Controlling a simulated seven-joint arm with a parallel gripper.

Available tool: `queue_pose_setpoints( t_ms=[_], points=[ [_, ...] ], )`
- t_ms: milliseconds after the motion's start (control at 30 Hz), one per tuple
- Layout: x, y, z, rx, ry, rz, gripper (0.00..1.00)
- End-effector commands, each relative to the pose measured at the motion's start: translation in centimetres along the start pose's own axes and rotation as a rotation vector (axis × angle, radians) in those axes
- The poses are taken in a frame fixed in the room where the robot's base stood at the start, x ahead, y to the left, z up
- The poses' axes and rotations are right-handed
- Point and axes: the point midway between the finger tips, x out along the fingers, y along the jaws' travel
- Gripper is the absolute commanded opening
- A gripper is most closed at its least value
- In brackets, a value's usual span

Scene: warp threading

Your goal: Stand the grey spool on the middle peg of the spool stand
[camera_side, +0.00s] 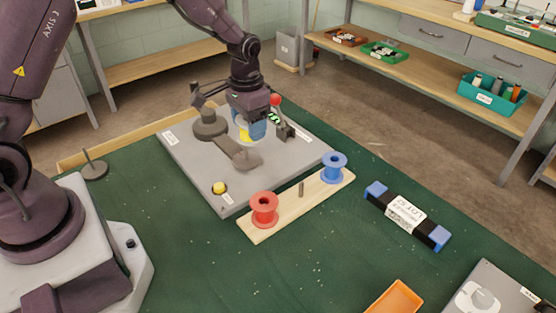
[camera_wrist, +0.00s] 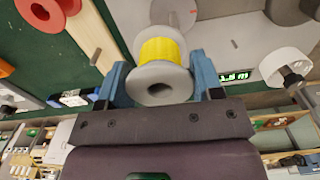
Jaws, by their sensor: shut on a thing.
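The grey spool (camera_wrist: 160,80), wound with yellow thread, is between the blue fingers of my gripper (camera_wrist: 160,77) in the wrist view. My gripper (camera_side: 249,128) is shut on it. In the side view its yellow thread (camera_side: 244,134) shows just below the fingers, above the grey machine plate; whether it touches anything below is unclear. The wooden spool stand (camera_side: 283,211) lies to the right and nearer the camera. Its middle peg (camera_side: 301,189) is bare. A red spool (camera_side: 264,209) stands at its near end and a blue spool (camera_side: 334,167) at its far end.
The grey machine plate (camera_side: 190,169) carries a dark round part (camera_side: 210,126), a red ball-topped lever (camera_side: 275,100) and a yellow button (camera_side: 219,187). A blue-ended block (camera_side: 407,214) and an orange tray (camera_side: 396,298) lie on the green mat.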

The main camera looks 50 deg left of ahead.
Motion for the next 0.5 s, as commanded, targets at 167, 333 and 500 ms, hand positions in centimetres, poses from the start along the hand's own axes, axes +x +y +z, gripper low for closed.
queue_pose_setpoints(
  t_ms=[167, 333, 500],
  points=[
    [0.6, 6.6, -2.0, 0.111, 0.001, -0.001, 0.43],
    [0.7, 11.8, -3.5, 0.103, 0.006, -0.002, 0.43],
    [0.3, 13.4, -4.4, 0.003, 0.011, -0.001, 0.43]
  ],
)
